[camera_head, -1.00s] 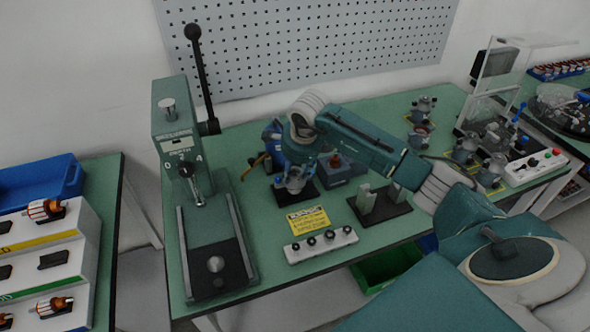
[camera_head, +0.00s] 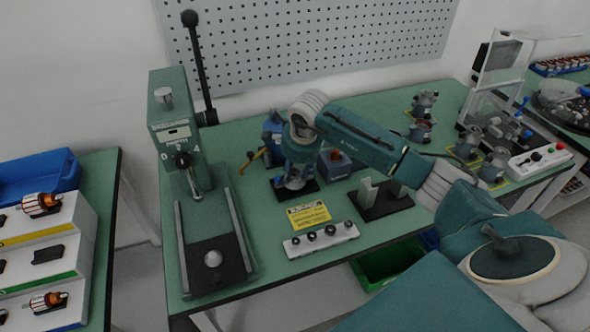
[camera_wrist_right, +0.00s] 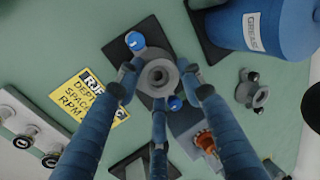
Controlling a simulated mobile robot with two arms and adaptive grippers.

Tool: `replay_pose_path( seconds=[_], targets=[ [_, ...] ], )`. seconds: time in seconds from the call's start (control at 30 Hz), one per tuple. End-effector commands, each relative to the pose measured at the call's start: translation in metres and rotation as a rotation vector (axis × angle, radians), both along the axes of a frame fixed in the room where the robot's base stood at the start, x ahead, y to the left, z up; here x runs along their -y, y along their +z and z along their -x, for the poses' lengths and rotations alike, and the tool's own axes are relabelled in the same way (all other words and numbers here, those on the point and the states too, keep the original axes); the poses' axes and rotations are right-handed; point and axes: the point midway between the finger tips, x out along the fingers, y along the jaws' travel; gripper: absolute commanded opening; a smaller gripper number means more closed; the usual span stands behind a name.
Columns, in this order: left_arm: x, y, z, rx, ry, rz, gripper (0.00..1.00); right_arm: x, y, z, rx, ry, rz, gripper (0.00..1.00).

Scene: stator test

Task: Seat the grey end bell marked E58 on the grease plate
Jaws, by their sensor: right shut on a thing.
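My right gripper (camera_head: 293,182) is shut on a grey round end bell (camera_wrist_right: 158,75) with a hole in its middle. In the right wrist view its fingers (camera_wrist_right: 158,84) surround the bell. The bell is right over a black plate (camera_wrist_right: 118,48) with blue knobs beside the bell, next to the grease tub. I cannot tell whether the bell touches the plate. No E58 mark is readable. In the head view the plate (camera_head: 311,187) is partly hidden by the gripper. My left gripper is not in view.
A blue tub labelled grease (camera_wrist_right: 262,25) stands close by. A grey eared part (camera_wrist_right: 252,90) lies on the green table. A yellow sign (camera_head: 309,215), a white block with black knobs (camera_head: 320,240) and a black stand (camera_head: 380,203) are in front. A lever press (camera_head: 180,140) stands left.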

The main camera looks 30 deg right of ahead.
Motion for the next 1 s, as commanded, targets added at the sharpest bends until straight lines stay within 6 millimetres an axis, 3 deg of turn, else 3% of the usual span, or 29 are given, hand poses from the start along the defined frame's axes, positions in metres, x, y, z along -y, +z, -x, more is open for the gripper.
replay_pose_path(
  seconds=[0.37,0.4,0.5,0.83,1.0],
  targets=[
    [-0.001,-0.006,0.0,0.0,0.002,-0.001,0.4,0.0,-0.006,0.0,0.001,-0.001,-0.001,0.17],
    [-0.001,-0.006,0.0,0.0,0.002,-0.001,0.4,0.0,-0.006,0.0,0.001,-0.001,-0.001,0.44],
    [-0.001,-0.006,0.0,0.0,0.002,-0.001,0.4,0.0,-0.006,0.0,0.001,-0.001,0.0,0.6],
    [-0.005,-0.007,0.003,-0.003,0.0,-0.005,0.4,0.0,-0.003,0.001,0.001,0.0,0.0,0.6],
    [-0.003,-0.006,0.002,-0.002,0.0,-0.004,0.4,-0.001,0.018,0.007,0.004,0.001,0.002,0.6]
  ],
)
